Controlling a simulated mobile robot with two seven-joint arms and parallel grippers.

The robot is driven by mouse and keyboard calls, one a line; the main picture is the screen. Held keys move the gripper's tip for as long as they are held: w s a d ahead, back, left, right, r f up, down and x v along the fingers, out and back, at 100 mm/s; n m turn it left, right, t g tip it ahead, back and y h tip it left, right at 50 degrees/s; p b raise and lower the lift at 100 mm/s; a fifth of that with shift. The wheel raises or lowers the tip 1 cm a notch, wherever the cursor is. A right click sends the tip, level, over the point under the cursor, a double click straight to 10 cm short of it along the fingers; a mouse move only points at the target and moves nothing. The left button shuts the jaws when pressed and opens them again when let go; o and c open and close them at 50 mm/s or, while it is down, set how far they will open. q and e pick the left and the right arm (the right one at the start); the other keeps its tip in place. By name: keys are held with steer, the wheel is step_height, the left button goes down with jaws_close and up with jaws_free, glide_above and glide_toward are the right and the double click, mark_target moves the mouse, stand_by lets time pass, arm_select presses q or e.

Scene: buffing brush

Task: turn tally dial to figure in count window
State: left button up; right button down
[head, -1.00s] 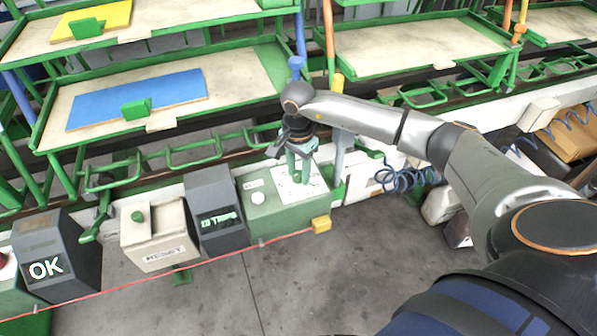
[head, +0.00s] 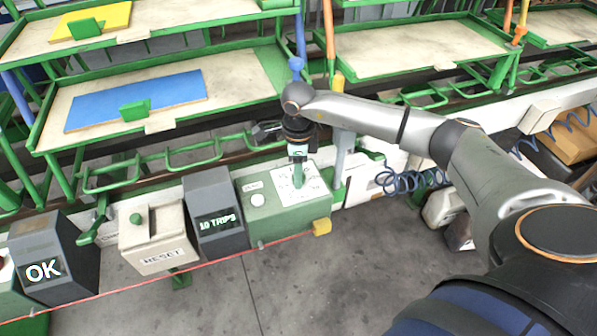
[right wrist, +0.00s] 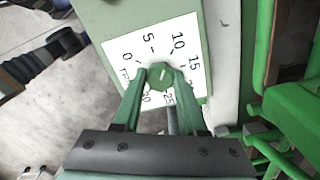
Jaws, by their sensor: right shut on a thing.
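The tally dial is a small green knob (right wrist: 161,76) on a white plate (right wrist: 186,88) marked from 0 upward in fives. The plate (head: 309,190) sits on top of a green box. My right gripper (right wrist: 161,78) points down over the plate and is shut on the knob, one finger on each side. It also shows in the head view (head: 298,182), where it hides the knob. A light mark on the knob points roughly between 5 and 10; the exact figure is hard to tell. The count window (head: 216,221) reads "10 TRIPS". My left gripper is out of view.
A white button (head: 257,199) is beside the plate on the green box (head: 285,218). To the left stand a RESET box (head: 157,240) with a green button and a dark OK display (head: 45,262). A red cord runs along the front. Green-framed shelves rise behind.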

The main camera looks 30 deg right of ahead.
steer(key=shift+m, duration=0.8)
steer(key=shift+c, duration=2.2)
jaws_free()
step_height(320, 180, up, 13)
steer(key=shift+f, duration=0.2)
